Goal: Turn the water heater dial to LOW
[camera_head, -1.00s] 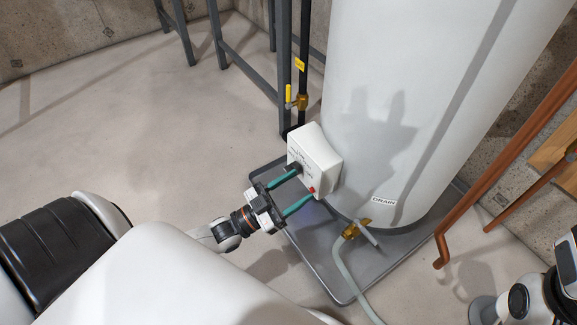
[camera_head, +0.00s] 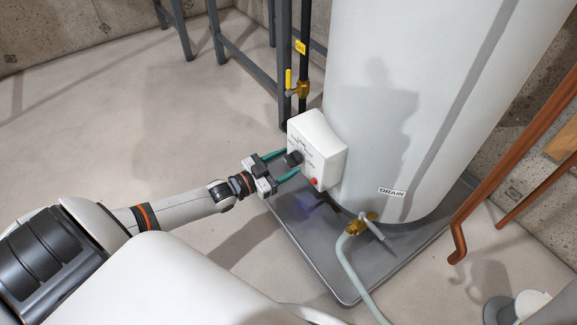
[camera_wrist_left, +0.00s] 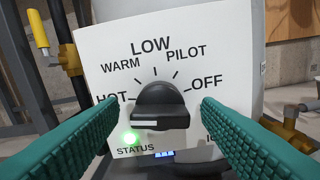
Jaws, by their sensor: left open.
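The water heater's control box (camera_head: 317,150) is a white box low on the tank. Its black dial (camera_wrist_left: 160,105) faces my left gripper. In the left wrist view the labels run HOT, WARM, LOW, PILOT, OFF from left over the top to right. The dial's bar lies level, with its white mark on the left half, toward HOT. LOW (camera_wrist_left: 151,47) is straight above the dial. A green STATUS light (camera_wrist_left: 131,137) glows below. My left gripper (camera_head: 291,162) is open, with its teal fingers on either side of the dial and apart from it. My right gripper is out of view.
The white tank (camera_head: 410,110) stands on a grey tray (camera_head: 315,255). A brass drain valve (camera_head: 358,224) with a hose is below the box. A yellow-handled gas valve (camera_head: 298,88) and pipe stand behind left. Copper pipes (camera_head: 510,165) are at right. Floor at left is clear.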

